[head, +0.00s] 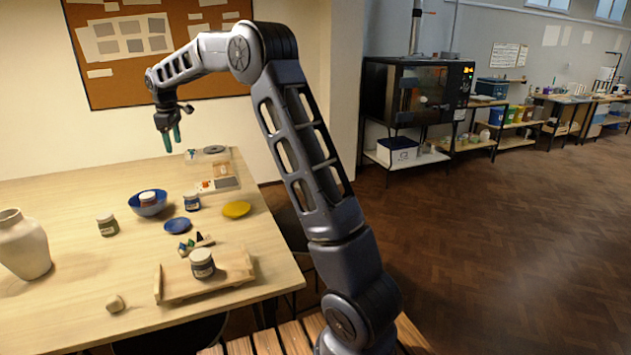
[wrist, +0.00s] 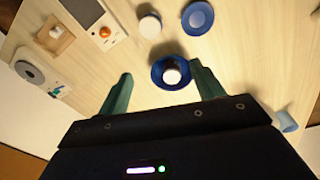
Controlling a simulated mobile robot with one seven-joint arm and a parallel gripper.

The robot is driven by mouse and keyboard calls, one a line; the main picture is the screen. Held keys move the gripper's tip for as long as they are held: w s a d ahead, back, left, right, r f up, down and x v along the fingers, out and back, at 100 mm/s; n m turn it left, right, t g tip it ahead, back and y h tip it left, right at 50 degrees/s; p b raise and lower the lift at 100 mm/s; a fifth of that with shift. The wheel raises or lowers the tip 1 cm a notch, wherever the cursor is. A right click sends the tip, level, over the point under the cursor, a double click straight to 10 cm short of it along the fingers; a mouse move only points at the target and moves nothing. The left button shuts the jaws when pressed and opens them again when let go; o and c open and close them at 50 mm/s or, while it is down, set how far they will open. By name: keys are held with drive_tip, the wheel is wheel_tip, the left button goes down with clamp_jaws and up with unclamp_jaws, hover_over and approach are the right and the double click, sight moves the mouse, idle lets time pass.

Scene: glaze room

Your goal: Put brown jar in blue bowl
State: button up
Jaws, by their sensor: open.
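The blue bowl (head: 147,210) stands on the table in the head view and near the centre of the wrist view (wrist: 158,79). A white-lidded jar (head: 148,198) is inside it, also seen from above in the wrist view (wrist: 172,76). The bowl wall hides most of its body, and I cannot tell its colour surely. Another jar (head: 107,227), with an olive-brown body, stands left of the bowl. My gripper (head: 172,141) is open and empty, high above the back of the table. Its green fingers point down and touch nothing. In the wrist view the bowl appears between the fingers (wrist: 162,88).
A blue-labelled jar (head: 191,202), a blue plate (head: 177,226) and a yellow dish (head: 236,209) stand right of the bowl. Another jar (head: 202,264) is on a wooden tray (head: 235,269) in front. A large vase (head: 23,248) stands at left. The table's back left is clear.

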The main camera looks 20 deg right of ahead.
drive_tip(key=s+d+r+m+t, duration=0.1)
drive_tip(key=s+d+r+m, duration=0.3)
drive_tip(key=s+d, duration=0.7)
drive_tip(key=s+d+r+m+t, duration=0.1)
drive_tip(key=s+d+r+m, duration=0.3)
drive_tip(key=s+d, duration=0.75)
drive_tip(key=s+d+f+m, duration=0.2)
drive_tip(key=s+d, duration=0.2)
drive_tip(key=s, duration=0.4)
drive_tip(key=s+d+f+m+t, duration=0.1)
drive_tip(key=s+d+f+m, duration=0.1)
drive_tip(key=s, duration=0.6)
drive_tip(key=s+d+f+m, duration=0.2)
drive_tip(key=s+d+f, duration=0.2)
drive_tip(key=s, duration=0.4)
drive_tip(key=shift+s+d+f+t, duration=0.25)
drive_tip(key=shift+s+d+t, duration=0.1)
drive_tip(key=shift+d, duration=0.55)
